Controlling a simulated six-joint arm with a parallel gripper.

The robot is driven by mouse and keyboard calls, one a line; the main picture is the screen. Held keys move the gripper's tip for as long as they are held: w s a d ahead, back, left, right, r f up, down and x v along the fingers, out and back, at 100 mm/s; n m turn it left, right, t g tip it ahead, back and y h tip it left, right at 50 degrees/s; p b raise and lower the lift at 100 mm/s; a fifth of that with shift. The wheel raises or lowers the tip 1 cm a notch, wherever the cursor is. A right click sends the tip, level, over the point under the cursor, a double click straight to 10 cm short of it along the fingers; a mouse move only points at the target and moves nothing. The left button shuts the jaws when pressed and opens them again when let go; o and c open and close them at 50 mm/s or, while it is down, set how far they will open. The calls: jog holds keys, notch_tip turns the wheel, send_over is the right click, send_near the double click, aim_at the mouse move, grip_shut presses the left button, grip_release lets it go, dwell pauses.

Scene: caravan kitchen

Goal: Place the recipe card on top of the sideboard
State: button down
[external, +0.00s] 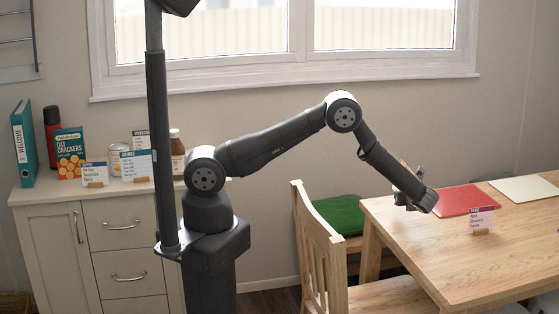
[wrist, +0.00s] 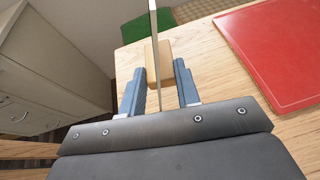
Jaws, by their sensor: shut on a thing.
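My gripper (external: 406,201) is at the left edge of the dining table, low over its corner. In the wrist view my gripper (wrist: 160,75) is shut on a card in a small wooden block (wrist: 159,62); the thin card (wrist: 154,22) shows edge-on, so its print cannot be read. In the external view the arm mostly hides it. Another card (external: 480,219), with a purple header and wooden foot, stands on the table. The cream sideboard (external: 122,237) is at the left behind my base; it also shows in the wrist view (wrist: 50,65).
The sideboard top carries a teal binder (external: 23,145), a cracker box (external: 70,153), a can (external: 117,160), a jar (external: 177,155) and several standing cards (external: 95,173). The table (external: 420,235) has a red mat (external: 465,200). A wooden chair (external: 320,245) stands between.

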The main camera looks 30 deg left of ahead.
jog(key=s+d+r, duration=0.3)
jog(key=s+r, duration=0.2)
jog(key=s, duration=0.3)
jog(key=w+a+n, duration=0.1)
jog(key=w+a, duration=0.3)
jog(key=a, duration=0.3)
jog(key=w+a+g+y, duration=0.1)
jog(key=w+a, duration=0.2)
jog(key=a, duration=0.4)
jog(key=w+a+n, duration=0.1)
jog(key=w+a, duration=0.3)
jog(key=a, duration=0.3)
jog(key=s+a+f+n+g+y, duration=0.1)
jog(key=a+f+g, duration=0.15)
jog(key=a, duration=2.25)
notch_tip(320, 180, up, 12)
jog(key=w+m+t+h, duration=0.2)
jog(key=m+t+h, duration=0.3)
jog(key=m+h, duration=0.1)
jog(key=shift+a+m, duration=0.4)
jog(key=shift+m, duration=0.2)
jog(key=shift+w+d+r+t, duration=0.1)
jog(key=shift+w+t, duration=0.05)
jog(key=shift+t, duration=0.1)
